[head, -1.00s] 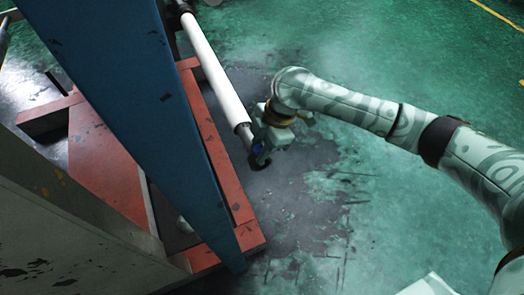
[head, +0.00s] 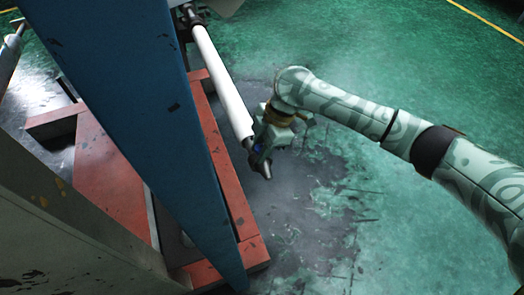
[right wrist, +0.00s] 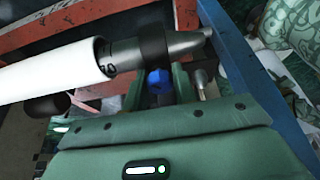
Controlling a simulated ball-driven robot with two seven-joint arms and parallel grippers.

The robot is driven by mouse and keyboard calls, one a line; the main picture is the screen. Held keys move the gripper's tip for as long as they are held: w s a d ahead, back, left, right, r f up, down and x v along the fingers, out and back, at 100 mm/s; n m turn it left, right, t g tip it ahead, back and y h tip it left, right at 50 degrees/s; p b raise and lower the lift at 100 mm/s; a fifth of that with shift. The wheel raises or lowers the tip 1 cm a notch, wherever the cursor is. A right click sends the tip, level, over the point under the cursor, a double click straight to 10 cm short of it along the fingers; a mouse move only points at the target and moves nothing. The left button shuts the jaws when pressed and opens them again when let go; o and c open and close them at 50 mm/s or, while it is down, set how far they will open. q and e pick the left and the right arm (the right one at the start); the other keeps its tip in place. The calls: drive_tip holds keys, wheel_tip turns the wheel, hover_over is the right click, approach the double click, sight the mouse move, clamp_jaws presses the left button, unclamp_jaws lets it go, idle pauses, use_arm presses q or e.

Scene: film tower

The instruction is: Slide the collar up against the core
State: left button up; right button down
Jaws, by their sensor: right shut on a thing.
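The white core (head: 222,80) sits on a metal shaft beside the blue upright in the head view. Its near end also shows in the right wrist view (right wrist: 55,72). The dark collar (right wrist: 154,48) is around the shaft, with a blue knob (right wrist: 158,82) on it. A short stretch of bare shaft shows between core and collar, so they are apart. The shaft's grey tip (right wrist: 190,44) sticks out past the collar. My right gripper (head: 260,148) is shut on the collar at its knob, partly hiding it in the head view. My left gripper is not in view.
A blue upright (head: 135,110) and a red base frame (head: 222,170) stand left of the shaft. A grey panel (head: 60,225) fills the lower left. The green floor (head: 400,60) to the right is clear except for my arm.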

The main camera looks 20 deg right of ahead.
sight(248, 143)
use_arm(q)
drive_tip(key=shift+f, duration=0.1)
use_arm(e)
drive_tip(key=shift+w, duration=0.2)
